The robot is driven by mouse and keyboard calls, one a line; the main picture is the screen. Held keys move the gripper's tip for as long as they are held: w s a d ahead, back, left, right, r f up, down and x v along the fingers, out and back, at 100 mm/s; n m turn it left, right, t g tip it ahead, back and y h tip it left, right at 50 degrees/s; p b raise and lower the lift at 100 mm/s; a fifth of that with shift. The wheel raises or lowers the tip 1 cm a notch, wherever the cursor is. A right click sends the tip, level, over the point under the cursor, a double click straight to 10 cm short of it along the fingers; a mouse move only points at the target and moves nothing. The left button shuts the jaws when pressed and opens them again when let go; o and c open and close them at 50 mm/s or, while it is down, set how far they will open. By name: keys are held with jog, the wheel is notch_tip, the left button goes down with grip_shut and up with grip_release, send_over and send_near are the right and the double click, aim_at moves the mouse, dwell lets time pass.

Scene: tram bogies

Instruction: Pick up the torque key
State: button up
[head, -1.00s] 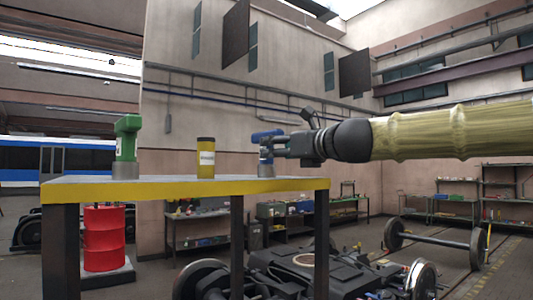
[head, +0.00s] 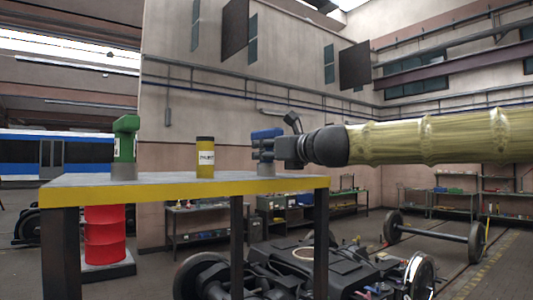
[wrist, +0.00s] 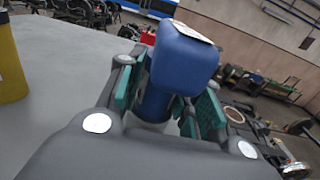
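A blue tool (head: 267,133) with an overhanging head stands upright on a grey base near the right end of the yellow-edged table (head: 180,189). A green tool (head: 124,145) of similar shape stands at the left end. I cannot tell from a readable label which is the torque key. My gripper (head: 266,149) is level with the blue tool, coming from the right. In the wrist view the blue tool (wrist: 183,57) rises between my gripper's teal finger pads (wrist: 165,105). The fingers look open around its stem, with a gap at the right pad.
A yellow canister (head: 205,158) with a label stands mid-table; it also shows at the left of the wrist view (wrist: 10,65). A red drum (head: 104,235) stands below the table. Bogie parts (head: 310,265) lie on the floor behind. The tabletop between the standing objects is clear.

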grip_shut()
jog(key=shift+r, duration=0.15)
